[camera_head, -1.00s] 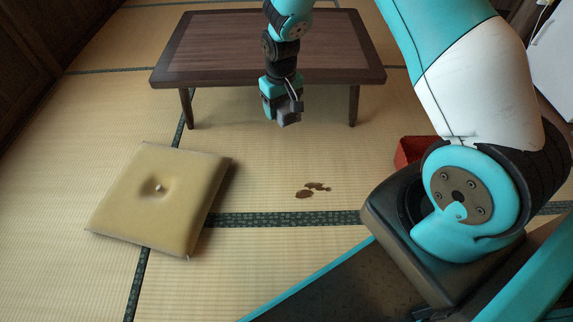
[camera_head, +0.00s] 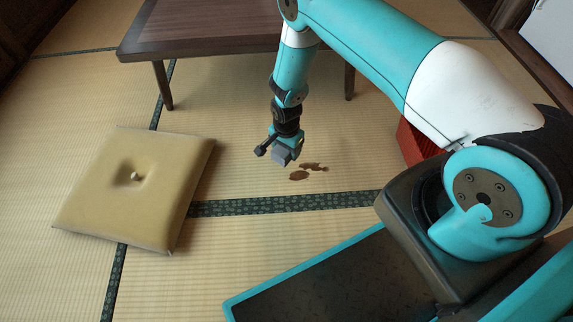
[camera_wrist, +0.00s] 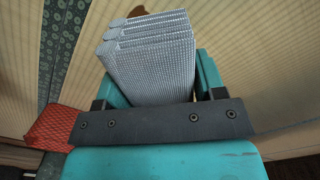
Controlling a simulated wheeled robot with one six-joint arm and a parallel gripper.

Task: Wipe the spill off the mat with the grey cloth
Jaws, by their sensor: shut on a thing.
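My gripper (camera_head: 287,150) points down over the tatami mat (camera_head: 245,180), just up and left of the spill. It is shut on the folded grey cloth (camera_head: 282,156). In the wrist view the cloth (camera_wrist: 150,60) shows as several stacked folds between the teal fingers. The cloth appears a little above the mat; I cannot tell the exact gap.
A tan floor cushion (camera_head: 170,180) lies to the left. A low dark wooden table (camera_head: 200,28) stands behind the gripper. The mat around the spill is clear.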

